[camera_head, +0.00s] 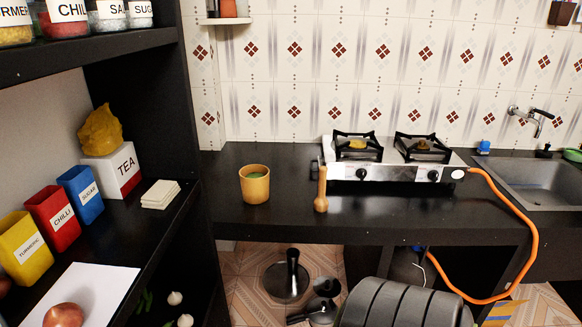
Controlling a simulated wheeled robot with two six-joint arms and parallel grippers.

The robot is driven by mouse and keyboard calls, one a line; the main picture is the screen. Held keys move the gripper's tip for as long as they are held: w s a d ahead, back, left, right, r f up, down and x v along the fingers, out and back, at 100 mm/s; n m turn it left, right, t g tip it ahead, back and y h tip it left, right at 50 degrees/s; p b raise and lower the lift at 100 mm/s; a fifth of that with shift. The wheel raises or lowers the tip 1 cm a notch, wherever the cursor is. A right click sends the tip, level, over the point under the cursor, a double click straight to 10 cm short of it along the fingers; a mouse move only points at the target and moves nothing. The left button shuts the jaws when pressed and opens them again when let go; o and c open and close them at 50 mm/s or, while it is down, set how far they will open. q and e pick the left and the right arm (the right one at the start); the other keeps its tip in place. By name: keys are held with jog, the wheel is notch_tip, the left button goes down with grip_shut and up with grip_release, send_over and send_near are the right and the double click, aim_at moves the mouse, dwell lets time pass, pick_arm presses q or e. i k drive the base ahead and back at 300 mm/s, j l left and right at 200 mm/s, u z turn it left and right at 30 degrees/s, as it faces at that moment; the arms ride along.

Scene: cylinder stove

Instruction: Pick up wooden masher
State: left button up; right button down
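The wooden masher (321,190) is a light brown piece, standing upright near the front edge of the black counter (275,222). It is just in front of the left end of the stove and to the right of the wooden cup, apart from the cup. Neither my left nor my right gripper shows in the head view.
A wooden cup (255,188) with green contents stands left of the masher. A two-burner stove (395,174) is behind and right, with an orange hose (525,252) running down past the sink (545,185). A black shelf unit (190,120) bounds the left. A grey cylinder (400,305) is below.

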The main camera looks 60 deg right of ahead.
aim_at(321, 202)
jog(key=k+l+z, duration=0.15)
jog(key=k+z, duration=0.25)
jog(key=k, duration=0.25)
jog(key=j+z, duration=0.1)
jog(key=z, duration=0.3)
jog(key=j+z, duration=0.15)
jog(key=z, duration=0.3)
jog(key=j+z, duration=0.15)
jog(key=z, duration=0.25)
jog(key=j+z, duration=0.15)
jog(key=z, duration=0.3)
jog(key=i+j, duration=0.45)
jog(key=z, duration=0.05)
